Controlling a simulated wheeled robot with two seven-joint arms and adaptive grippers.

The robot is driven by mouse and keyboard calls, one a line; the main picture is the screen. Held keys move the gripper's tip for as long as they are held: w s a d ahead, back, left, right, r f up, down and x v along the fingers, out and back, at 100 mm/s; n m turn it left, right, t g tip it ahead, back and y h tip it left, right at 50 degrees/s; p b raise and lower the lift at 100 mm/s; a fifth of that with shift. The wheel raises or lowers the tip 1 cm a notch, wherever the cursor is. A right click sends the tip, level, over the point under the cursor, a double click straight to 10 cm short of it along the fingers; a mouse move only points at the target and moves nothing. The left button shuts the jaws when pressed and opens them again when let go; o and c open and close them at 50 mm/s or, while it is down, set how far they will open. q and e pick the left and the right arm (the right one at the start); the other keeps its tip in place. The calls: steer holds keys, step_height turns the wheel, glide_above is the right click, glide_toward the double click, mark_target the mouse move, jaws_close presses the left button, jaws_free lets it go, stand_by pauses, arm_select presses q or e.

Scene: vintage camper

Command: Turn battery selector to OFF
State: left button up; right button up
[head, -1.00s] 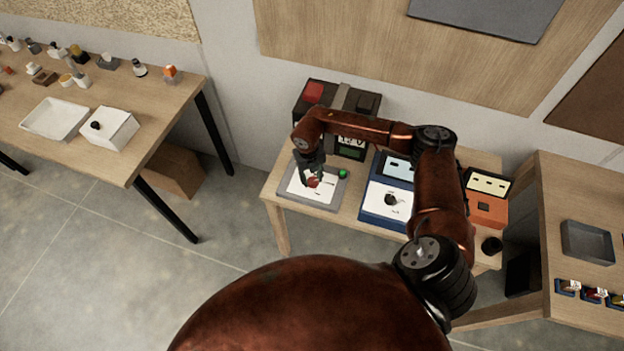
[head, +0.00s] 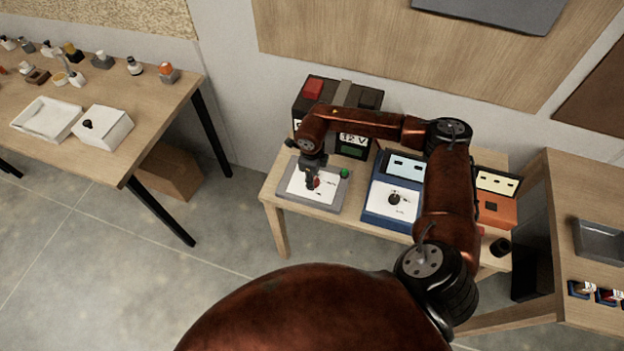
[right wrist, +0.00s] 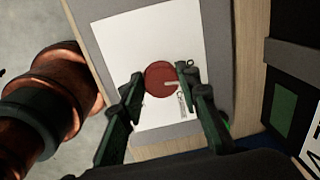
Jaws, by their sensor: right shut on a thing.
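The battery selector is a grey panel (head: 324,202) with a white label plate (head: 300,184) and a round red knob (head: 316,183), on the small wooden table. In the right wrist view the red knob (right wrist: 161,79) lies between the fingertips, with a pale pointer mark on its right part. My right gripper (head: 313,183) reaches down over the panel and is shut on the red knob; its fingers (right wrist: 160,88) sit on either side of it. The small label lettering is too small to read. My left gripper is not in view.
A black battery (head: 352,140) marked 12 V stands behind the panel. A green button (head: 345,173) is at the panel's right corner. A blue device (head: 385,219) and an orange device (head: 494,213) stand to the right. A side table (head: 150,140) is at left.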

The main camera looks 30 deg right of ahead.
steer(key=shift+n+b, duration=0.35)
steer(key=shift+n, duration=0.55)
steer(key=o, duration=1.2)
steer(key=shift+c, duration=0.2)
step_height(320, 180, up, 12)
steer(key=shift+s+a, duration=0.25)
steer(key=shift+s, duration=0.1)
